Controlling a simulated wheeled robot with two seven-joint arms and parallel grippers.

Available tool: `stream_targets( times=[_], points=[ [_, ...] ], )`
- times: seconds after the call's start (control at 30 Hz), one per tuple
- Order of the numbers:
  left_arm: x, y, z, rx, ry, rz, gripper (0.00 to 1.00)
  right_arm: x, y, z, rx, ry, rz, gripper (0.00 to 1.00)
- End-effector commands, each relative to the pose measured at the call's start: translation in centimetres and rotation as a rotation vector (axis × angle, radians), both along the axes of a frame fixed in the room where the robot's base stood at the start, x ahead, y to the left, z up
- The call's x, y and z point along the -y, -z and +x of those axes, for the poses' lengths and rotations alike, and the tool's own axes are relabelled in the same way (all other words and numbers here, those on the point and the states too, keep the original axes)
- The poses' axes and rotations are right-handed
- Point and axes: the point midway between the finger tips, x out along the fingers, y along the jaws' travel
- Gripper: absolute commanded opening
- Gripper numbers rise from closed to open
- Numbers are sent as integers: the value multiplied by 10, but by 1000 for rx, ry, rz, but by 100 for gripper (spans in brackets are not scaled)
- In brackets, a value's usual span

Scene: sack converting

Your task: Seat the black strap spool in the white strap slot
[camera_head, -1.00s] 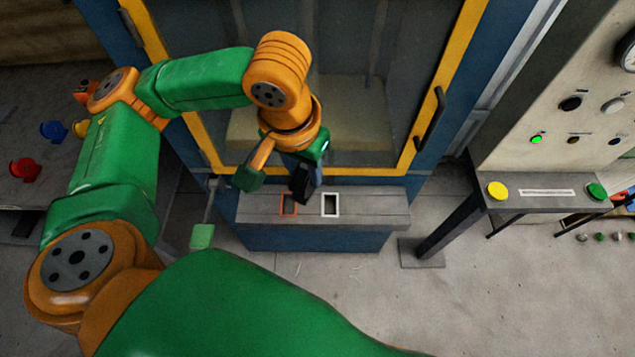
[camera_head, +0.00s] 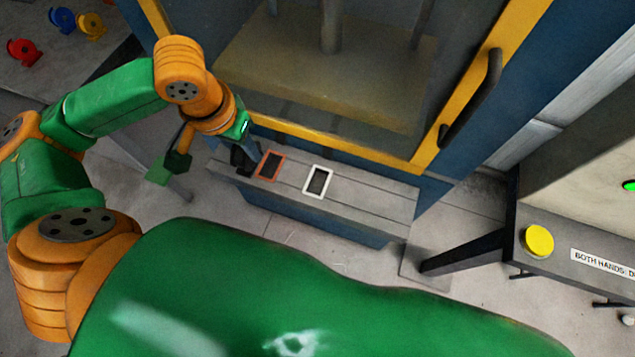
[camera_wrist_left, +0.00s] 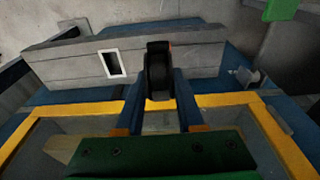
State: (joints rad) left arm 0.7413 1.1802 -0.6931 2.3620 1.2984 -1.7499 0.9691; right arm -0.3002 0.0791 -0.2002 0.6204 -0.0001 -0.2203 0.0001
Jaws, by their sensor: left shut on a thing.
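My left gripper (camera_head: 246,150) is shut on the black strap spool (camera_head: 240,161). In the head view the spool shows at the left end of the grey ledge, left of the orange-framed slot. In the left wrist view the spool (camera_wrist_left: 158,70) stands upright between the two fingers (camera_wrist_left: 158,95). The white strap slot (camera_head: 318,181) is a white-framed dark opening in the ledge top, right of the orange one. It also shows in the left wrist view (camera_wrist_left: 113,64), left of the spool and apart from it. It looks empty. My right gripper is out of view.
The orange-framed slot (camera_head: 270,165) lies between spool and white slot. The grey ledge (camera_head: 370,205) fronts a yellow-framed cabinet with a dark handle (camera_head: 472,98). A console with a yellow button (camera_head: 539,240) stands right. Red, blue and yellow spools (camera_head: 24,52) lie on a table at left.

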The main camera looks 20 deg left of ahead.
Motion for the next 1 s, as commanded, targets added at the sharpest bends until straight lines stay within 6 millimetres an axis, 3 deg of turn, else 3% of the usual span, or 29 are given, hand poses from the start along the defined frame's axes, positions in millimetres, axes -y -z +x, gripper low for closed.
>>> stream_targets(
  times=[0.23, 0.4, 0.57, 0.73, 1.0],
  points=[
    [76, 33, 31, 0, 9, -7, 0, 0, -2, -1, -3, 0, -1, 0],
    [105, 75, 45, -1, 2, -1, 0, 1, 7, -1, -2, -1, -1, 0],
    [120, 94, 51, -1, 2, -1, 0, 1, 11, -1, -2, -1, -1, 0],
    [120, 122, 52, 1, 2, 1, 0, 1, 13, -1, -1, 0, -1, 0],
    [120, 124, 52, 2, 3, 0, 0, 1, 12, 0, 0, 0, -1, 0]
  ],
)
